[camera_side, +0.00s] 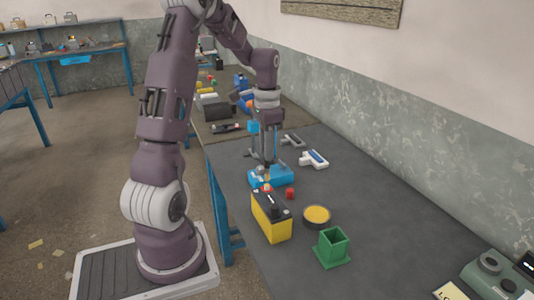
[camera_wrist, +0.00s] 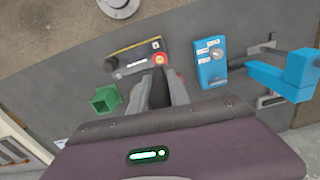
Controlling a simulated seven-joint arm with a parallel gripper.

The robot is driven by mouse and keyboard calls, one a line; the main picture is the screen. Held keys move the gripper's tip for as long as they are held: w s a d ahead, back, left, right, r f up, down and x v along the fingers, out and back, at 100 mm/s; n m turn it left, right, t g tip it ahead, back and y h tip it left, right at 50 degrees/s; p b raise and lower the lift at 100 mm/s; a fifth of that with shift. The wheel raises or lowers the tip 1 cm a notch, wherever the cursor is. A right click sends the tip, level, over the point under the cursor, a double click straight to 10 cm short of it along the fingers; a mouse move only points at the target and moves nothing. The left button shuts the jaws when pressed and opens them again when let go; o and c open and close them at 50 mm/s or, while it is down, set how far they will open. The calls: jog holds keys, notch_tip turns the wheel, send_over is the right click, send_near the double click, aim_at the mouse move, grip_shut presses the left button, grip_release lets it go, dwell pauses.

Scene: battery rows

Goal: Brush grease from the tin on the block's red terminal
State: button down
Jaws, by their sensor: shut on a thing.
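The block is a yellow and black battery block (camera_side: 272,226), upright on the bench; it also shows in the wrist view (camera_wrist: 135,58). Its red terminal (camera_wrist: 159,59) is at the end towards the blue box; its black terminal (camera_wrist: 111,64) is at the other end. The round tin (camera_side: 317,214), with a yellow top, stands right of the block in the side view. My gripper (camera_wrist: 160,88) is shut on a dark thing, seemingly the brush handle, beyond the block in the side view.
A green square holder (camera_side: 333,247) stands in front of the tin. A white and blue tool (camera_side: 314,159) lies farther back.

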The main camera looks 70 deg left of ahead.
jog(key=shift+r, duration=2.65)
